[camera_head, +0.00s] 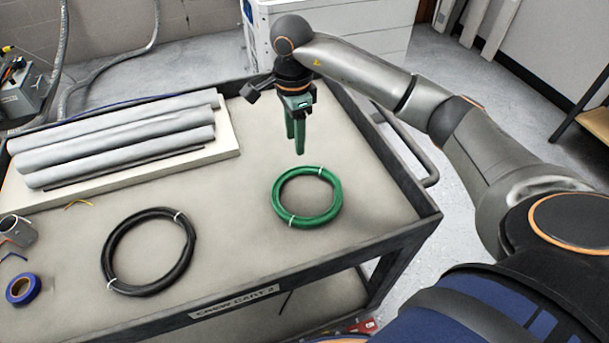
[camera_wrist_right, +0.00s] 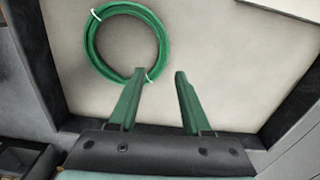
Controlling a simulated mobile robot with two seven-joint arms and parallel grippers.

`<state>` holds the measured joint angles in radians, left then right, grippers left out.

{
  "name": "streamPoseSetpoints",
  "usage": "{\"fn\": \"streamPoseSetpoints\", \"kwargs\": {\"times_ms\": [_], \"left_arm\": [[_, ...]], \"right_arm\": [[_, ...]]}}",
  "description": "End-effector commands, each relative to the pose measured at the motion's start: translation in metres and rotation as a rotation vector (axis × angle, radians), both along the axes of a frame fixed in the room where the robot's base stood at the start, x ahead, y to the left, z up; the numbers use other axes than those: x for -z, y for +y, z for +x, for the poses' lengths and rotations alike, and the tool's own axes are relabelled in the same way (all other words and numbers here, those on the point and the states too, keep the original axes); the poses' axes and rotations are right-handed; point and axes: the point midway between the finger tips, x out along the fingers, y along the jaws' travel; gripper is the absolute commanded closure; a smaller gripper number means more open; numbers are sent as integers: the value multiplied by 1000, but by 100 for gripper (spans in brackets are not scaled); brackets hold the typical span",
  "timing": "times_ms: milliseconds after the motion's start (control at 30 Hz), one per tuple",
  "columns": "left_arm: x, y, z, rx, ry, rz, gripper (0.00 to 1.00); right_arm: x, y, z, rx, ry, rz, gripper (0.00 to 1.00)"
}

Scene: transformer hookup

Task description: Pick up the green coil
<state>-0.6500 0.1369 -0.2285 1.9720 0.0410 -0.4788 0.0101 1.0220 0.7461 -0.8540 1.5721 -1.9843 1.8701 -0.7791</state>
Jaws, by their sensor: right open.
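The green coil (camera_head: 278,203), a ring of cable with white ties, lies flat on the right part of the cart top (camera_head: 240,210). My right gripper (camera_head: 298,150) has green fingers pointing down and is beyond the coil in the head view, apart from it. In the right wrist view the fingers (camera_wrist_right: 158,75) are spread with nothing between them. The coil (camera_wrist_right: 88,42) shows there at the upper left, with its lower edge close to the left fingertip. My left gripper is not in view.
A black coil (camera_head: 107,240) lies left of the green one. Grey rolls (camera_head: 120,145) lie on a pale board behind. Blue tape (camera_head: 22,288) and a metal cup (camera_head: 17,230) are at the far left. The cart has a raised dark rim (camera_head: 385,170). Bare surface surrounds the green coil.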

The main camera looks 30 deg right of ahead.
Motion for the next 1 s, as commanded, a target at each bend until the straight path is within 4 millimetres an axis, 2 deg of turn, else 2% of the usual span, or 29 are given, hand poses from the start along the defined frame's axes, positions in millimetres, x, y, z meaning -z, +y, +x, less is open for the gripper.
{"fn": "streamPoseSetpoints", "kwargs": {"times_ms": [33,200,433,700,1000], "left_arm": [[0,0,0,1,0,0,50],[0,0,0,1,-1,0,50],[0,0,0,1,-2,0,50],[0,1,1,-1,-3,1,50],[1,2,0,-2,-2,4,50]], "right_arm": [[11,0,-1,0,6,1,52],[38,1,0,-1,3,2,52],[55,1,0,-1,3,2,52],[94,0,3,-1,3,2,52],[99,0,3,-1,0,2,52]]}}
